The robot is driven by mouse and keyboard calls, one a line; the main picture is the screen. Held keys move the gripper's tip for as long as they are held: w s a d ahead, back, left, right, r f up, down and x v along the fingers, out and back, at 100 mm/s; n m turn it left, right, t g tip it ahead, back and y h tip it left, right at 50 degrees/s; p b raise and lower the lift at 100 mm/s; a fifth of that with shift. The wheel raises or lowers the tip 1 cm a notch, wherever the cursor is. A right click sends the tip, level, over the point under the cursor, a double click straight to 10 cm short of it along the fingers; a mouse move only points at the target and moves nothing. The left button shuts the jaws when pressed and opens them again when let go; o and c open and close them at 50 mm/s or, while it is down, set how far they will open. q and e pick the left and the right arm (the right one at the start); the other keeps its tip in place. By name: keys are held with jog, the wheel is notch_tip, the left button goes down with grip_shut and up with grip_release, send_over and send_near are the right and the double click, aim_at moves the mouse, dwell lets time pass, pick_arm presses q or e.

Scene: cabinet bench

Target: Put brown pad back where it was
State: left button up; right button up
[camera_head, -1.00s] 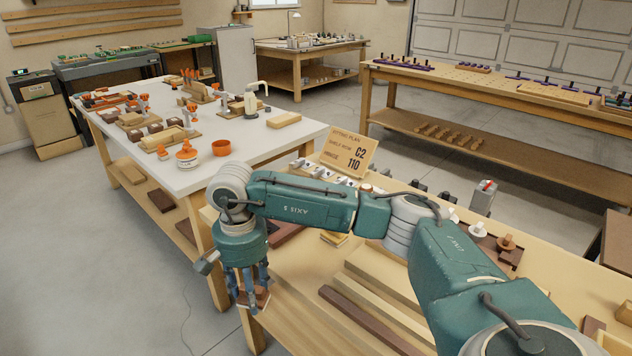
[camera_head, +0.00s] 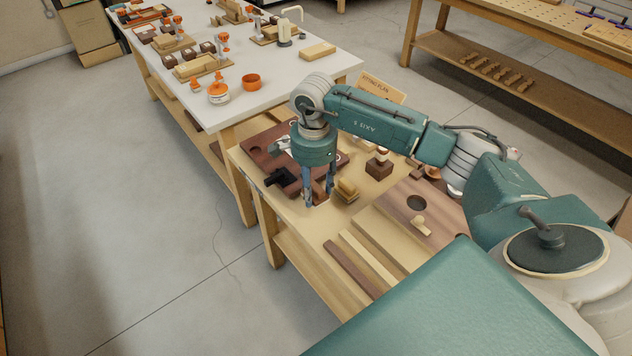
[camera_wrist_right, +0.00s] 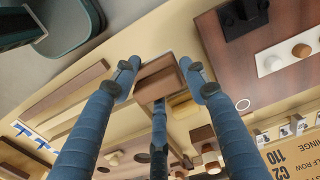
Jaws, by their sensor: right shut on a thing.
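My right gripper (camera_head: 319,198) points down over the left part of the near bench (camera_head: 258,168). Its blue fingers are shut on the brown pad (camera_wrist_right: 158,80), which shows between the fingertips in the wrist view. In the head view the fingers largely hide the pad. I cannot tell whether the pad touches the bench top. A small yellow block (camera_head: 346,189) stands just right of the fingers and also shows in the wrist view (camera_wrist_right: 185,106). My left gripper is not in view.
A dark brown board (camera_head: 258,151) with a black fixture (camera_head: 281,178) lies left of the fingers. The white table (camera_head: 240,105) stands behind.

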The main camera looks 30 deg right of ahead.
aim_at(314, 185)
jog(key=shift+f+b, duration=1.55)
jog(key=shift+f, duration=1.6)
jog(key=shift+f+b, duration=0.55)
jog(key=shift+f, duration=0.05)
jog(key=o, duration=1.2)
jog(key=shift+r, duration=0.15)
notch_tip(314, 185, up, 12)
jog(key=shift+f, duration=0.1)
